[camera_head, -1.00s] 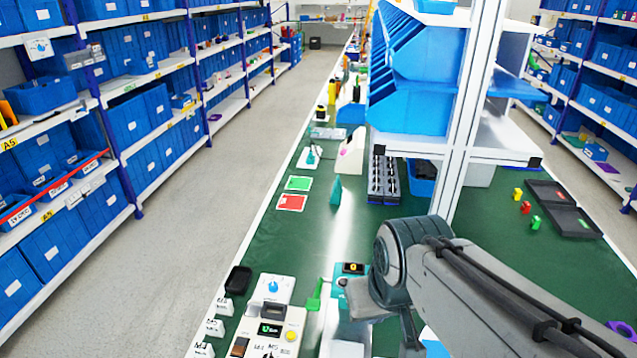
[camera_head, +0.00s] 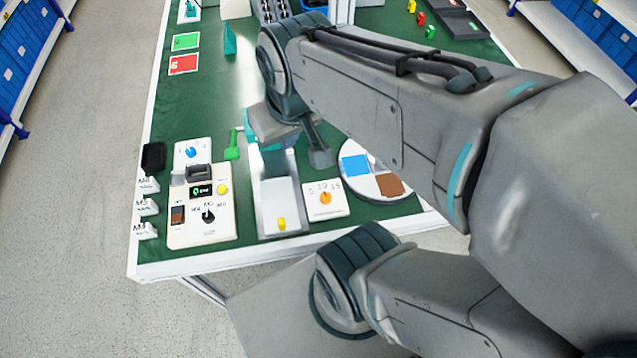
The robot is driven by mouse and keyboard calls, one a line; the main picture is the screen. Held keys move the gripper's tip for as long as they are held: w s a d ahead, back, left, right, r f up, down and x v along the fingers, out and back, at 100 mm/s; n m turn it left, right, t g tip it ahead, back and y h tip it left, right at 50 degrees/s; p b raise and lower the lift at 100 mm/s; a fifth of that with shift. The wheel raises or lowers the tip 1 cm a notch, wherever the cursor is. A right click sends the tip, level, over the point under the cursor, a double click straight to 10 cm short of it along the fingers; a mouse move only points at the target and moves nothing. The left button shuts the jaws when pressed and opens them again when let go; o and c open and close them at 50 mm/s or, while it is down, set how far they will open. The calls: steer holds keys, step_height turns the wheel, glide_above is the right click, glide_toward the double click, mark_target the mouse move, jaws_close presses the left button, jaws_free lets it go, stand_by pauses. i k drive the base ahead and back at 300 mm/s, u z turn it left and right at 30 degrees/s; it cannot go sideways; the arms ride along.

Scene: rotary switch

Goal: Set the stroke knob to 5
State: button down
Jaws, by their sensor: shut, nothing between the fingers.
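The orange knob (camera_head: 325,198) sits on a small white plate (camera_head: 340,209) marked 5, 10 and 15, near the table's front edge. Its pointer is too small to read surely. My gripper (camera_head: 320,158) hangs below the wrist, just above the plate in the picture and apart from the knob. It appears shut and empty; the wrist and arm partly hide it, and its fingertips are not clear.
Left of the knob stands a white-and-teal machine (camera_head: 280,192) with a green lever (camera_head: 232,147). A control panel (camera_head: 203,220) with a black dial lies further left. A round plate (camera_head: 372,168) with blue and brown patches is to the right.

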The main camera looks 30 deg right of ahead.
mark_target(325, 198)
steer(key=u, duration=1.4)
steer(key=k, duration=1.15)
steer(key=z, duration=1.35)
steer(key=i, duration=0.5)
steer(key=u, duration=0.05)
